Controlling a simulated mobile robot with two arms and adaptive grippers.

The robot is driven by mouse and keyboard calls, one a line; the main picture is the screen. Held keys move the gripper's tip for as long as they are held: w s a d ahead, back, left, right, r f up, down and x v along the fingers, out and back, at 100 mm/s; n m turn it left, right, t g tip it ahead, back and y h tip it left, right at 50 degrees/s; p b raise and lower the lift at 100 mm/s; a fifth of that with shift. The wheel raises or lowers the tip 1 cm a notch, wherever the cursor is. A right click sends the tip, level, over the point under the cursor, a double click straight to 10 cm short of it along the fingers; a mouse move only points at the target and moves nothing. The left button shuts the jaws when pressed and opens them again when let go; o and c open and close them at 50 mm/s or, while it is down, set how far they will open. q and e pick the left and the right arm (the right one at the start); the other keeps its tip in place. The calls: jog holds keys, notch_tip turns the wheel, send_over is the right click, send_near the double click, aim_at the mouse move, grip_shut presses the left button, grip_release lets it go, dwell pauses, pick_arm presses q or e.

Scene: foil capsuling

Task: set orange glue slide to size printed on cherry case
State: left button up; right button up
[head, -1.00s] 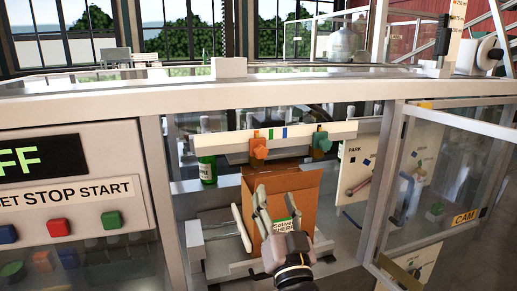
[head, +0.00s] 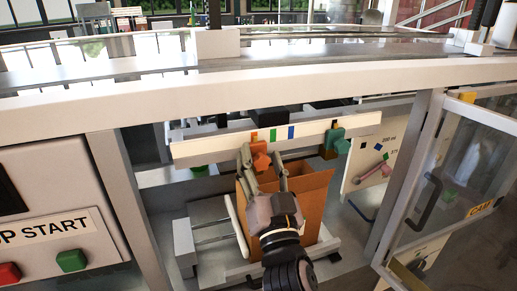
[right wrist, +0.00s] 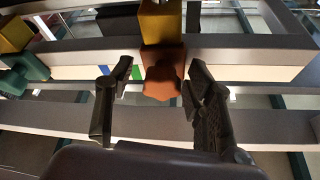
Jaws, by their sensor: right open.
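The orange glue slide (head: 261,157) hangs on a white rail (head: 215,151) that carries orange, green and blue marks. My right gripper (head: 264,165) is open with its fingers on either side of the orange slide. The right wrist view shows the orange slide (right wrist: 162,80) between the two open fingertips (right wrist: 160,82), with a gap on each side. The cardboard case (head: 316,200) stands under the rail, partly hidden by my right gripper; its printed label is hidden now. My left gripper is not in view.
A teal slide (head: 337,141) sits on the same rail to the right. A glass door (head: 455,165) stands open at the right. The machine's front beam (head: 250,95) crosses above, and a button panel (head: 55,235) is at the left.

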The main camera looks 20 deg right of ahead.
jog(key=shift+s+r, duration=0.1)
jog(key=shift+s, duration=0.15)
jog(key=shift+c, duration=0.5)
grip_shut()
